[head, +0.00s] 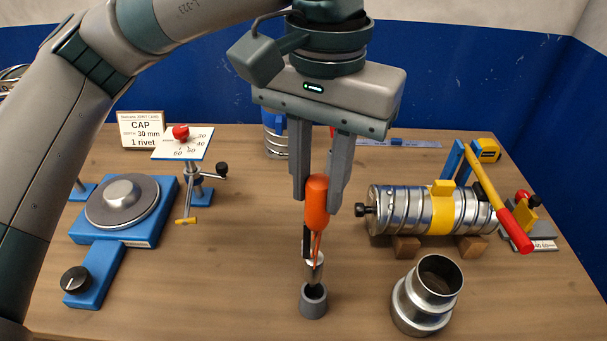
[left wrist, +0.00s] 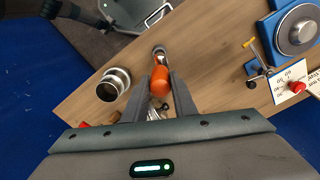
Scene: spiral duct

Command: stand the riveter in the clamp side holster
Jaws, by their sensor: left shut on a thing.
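The riveter, with an orange handle (head: 317,205) and a silver lower body (head: 314,268), hangs upright in my left gripper (head: 321,196). The gripper's two grey fingers are shut on the orange handle, which also shows between the fingers in the left wrist view (left wrist: 160,82). Directly below is a small grey cup-like holster (head: 313,303) standing on the table. The riveter's lower end is at the holster's mouth; I cannot tell how far inside it is. The clamp (head: 490,190), with a blue bracket and a red-tipped yellow lever, is at the right. My right gripper is not in view.
A banded silver duct (head: 405,210) lies on wooden blocks (head: 407,247) right of the gripper. A stepped metal collar (head: 427,294) stands right of the holster. A blue turntable device (head: 150,232) and a stand with a dial card (head: 183,143) are left. Table between them and the holster is clear.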

